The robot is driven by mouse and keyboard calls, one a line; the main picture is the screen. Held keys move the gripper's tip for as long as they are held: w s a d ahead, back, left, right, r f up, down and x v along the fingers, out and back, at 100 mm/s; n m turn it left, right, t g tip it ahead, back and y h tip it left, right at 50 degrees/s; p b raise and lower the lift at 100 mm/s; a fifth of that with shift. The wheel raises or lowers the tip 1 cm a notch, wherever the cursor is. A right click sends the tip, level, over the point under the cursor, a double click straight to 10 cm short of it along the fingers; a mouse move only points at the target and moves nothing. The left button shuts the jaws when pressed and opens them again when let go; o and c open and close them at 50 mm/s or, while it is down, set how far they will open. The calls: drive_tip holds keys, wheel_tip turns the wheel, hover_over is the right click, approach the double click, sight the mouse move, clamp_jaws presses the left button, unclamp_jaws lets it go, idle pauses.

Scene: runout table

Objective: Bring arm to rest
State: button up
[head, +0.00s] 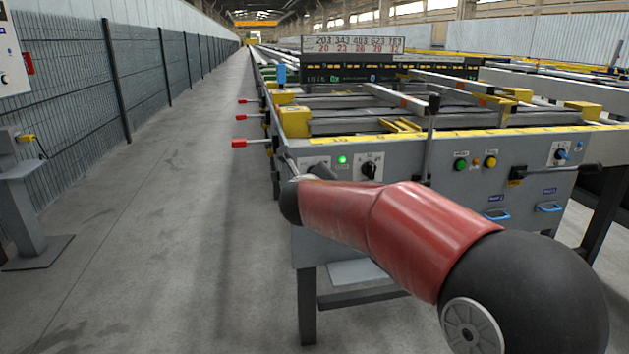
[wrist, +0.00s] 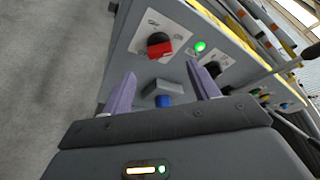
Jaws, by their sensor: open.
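My gripper (wrist: 163,84) shows in the wrist view with its two purple fingers apart and nothing held between them. It faces the grey front panel of the runout table (wrist: 128,72). A red and black rotary knob (wrist: 160,46) lies beyond the fingertips, on a white plate. A grey block (wrist: 158,89) with a blue part (wrist: 163,101) shows between the fingers; whether they touch it I cannot tell. In the head view my red arm stretches across the front of the table (head: 430,160), and the gripper is hidden behind it.
The panel carries a lit green lamp (head: 342,160), a black selector (head: 370,170) and an upright lever (head: 430,130). Red-tipped levers (head: 240,143) stick out from the table's left side. A mesh fence (head: 80,100) runs along the left. The aisle floor (head: 150,220) between is clear.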

drive_tip(key=shift+s, duration=0.5)
drive_tip(key=shift+r, duration=0.1)
drive_tip(key=s+d+r+n+g+y+p, duration=0.1)
drive_tip(key=s+d+r+n+y, duration=0.15)
drive_tip(key=s+n, duration=0.4)
drive_tip(key=s+d+r+n+y+p, duration=0.2)
drive_tip(key=s+r+n, duration=0.2)
drive_tip(key=s+n, duration=0.3)
drive_tip(key=s+d+f+n+g+h, duration=0.1)
drive_tip(key=s+d+f+n, duration=0.3)
drive_tip(key=s, duration=0.4)
drive_tip(key=s+d+f+n+g+h+p, duration=0.1)
drive_tip(key=s+d+f+n+g+h, duration=0.1)
drive_tip(key=s+d+f+n+g, duration=0.2)
drive_tip(key=s+d+f+n+g+h+p, duration=0.1)
drive_tip(key=s+d+f+n+g, duration=0.2)
drive_tip(key=s+d, duration=0.6)
drive_tip(key=s+f+n, duration=0.2)
drive_tip(key=s, duration=0.1)
drive_tip(key=shift+s+f, duration=0.15)
drive_tip(key=shift+s, duration=0.1)
drive_tip(key=shift+h, duration=0.25)
